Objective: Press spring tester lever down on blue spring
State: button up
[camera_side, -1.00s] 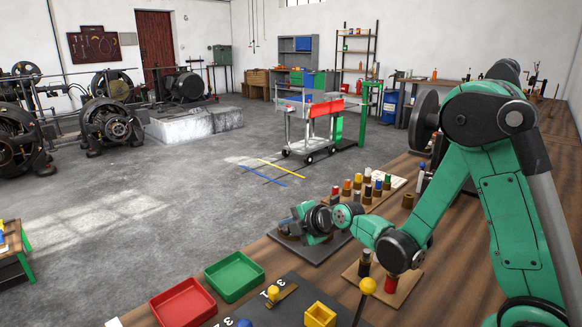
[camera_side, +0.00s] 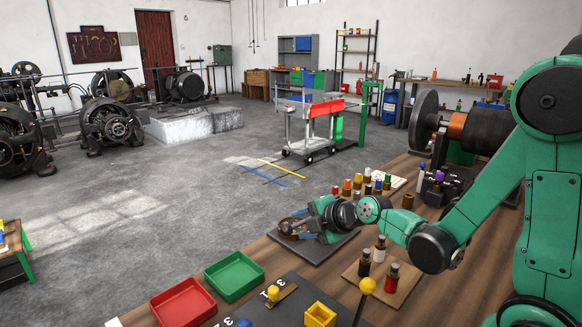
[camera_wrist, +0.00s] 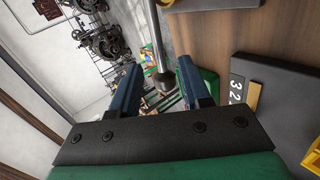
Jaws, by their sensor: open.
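My gripper (camera_side: 292,225) is at the middle of the bench, above a dark plate (camera_side: 322,249), with its fingers pointing left. In the wrist view its two dark blue fingers (camera_wrist: 158,70) are apart. A grey rod with a dark rounded end (camera_wrist: 164,82) shows between them; I cannot tell whether it touches either finger or is the tester's lever. A yellow ball on a thin dark rod (camera_side: 366,286) stands in the near foreground. I cannot pick out a blue spring for certain, and the gripper partly hides what lies at its fingertips.
A red tray (camera_side: 184,304) and a green tray (camera_side: 234,276) lie at the near left. A numbered dark mat (camera_side: 290,310) bears a yellow box (camera_side: 320,315). A wooden board (camera_side: 383,280) holds small bottles. Several coloured pegs (camera_side: 358,182) stand behind the gripper.

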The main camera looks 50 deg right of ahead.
jog(key=shift+s+r, duration=0.1)
jog(key=shift+s, duration=0.1)
jog(key=shift+r, duration=0.15)
jog(key=c, duration=0.6)
jog(key=shift+r+m, duration=0.3)
jog(key=shift+m, duration=0.2)
grip_shut()
jog(key=s+a+r+m, duration=0.2)
jog(key=s+r+m, duration=0.7)
jog(key=m, duration=0.7)
jog(key=f+x, duration=0.1)
jog(key=x, duration=1.2)
jog(key=shift+s+a, duration=0.3)
jog(key=shift+s, duration=0.05)
